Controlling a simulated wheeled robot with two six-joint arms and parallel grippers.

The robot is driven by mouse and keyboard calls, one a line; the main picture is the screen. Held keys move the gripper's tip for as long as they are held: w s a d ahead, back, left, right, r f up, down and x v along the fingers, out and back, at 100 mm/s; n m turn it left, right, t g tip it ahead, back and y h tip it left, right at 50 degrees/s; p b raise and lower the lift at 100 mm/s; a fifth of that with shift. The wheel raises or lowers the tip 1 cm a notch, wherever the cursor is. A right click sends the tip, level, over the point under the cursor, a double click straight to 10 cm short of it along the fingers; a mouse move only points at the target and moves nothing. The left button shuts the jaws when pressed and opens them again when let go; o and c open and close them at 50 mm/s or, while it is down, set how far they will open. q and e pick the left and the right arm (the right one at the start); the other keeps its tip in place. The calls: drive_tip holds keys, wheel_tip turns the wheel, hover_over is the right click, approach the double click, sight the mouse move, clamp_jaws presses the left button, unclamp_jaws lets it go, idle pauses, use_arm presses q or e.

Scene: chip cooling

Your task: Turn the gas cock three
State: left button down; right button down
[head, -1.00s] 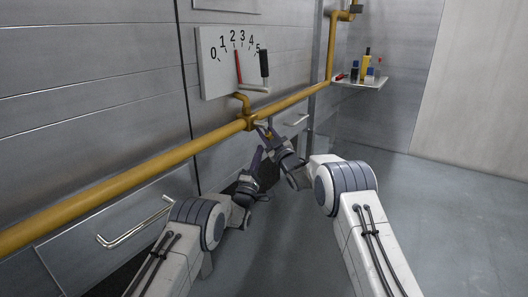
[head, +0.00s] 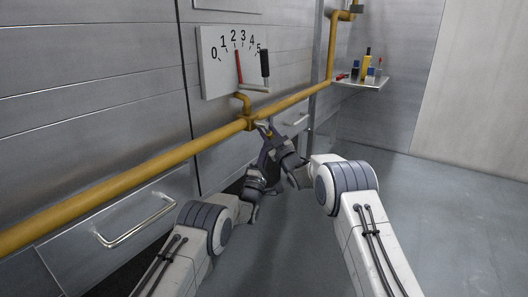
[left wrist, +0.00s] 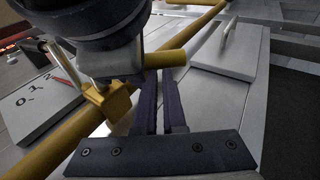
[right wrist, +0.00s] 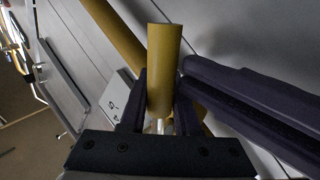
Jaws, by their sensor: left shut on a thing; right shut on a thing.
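The gas cock's yellow bar handle shows in the left wrist view (left wrist: 170,60) and upright in the right wrist view (right wrist: 164,70). My right gripper (head: 271,132) is shut on the handle; its fingers sit on both sides of it. My left gripper (head: 266,150) comes from below, its fingertips at the handle and shut on it, the contact partly hidden. The yellow gas pipe (head: 150,162) runs along the wall behind. The white dial board (head: 215,75) has numbers 0 to 5, and its red needle (head: 239,67) stands just past 2.
A black-handled lever (head: 265,63) is at the dial's right. A shelf (head: 360,84) with several small bottles is at the back right. A drawer with a metal handle (head: 136,228) is at the lower left. The floor at right is clear.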

drive_tip(key=c, duration=0.7)
unclamp_jaws()
drive_tip(key=shift+s+a, duration=0.1)
use_arm(q)
drive_tip(key=shift+d+r, duration=0.25)
use_arm(e)
drive_tip(key=shift+o, duration=0.2)
drive_tip(key=shift+f, duration=0.1)
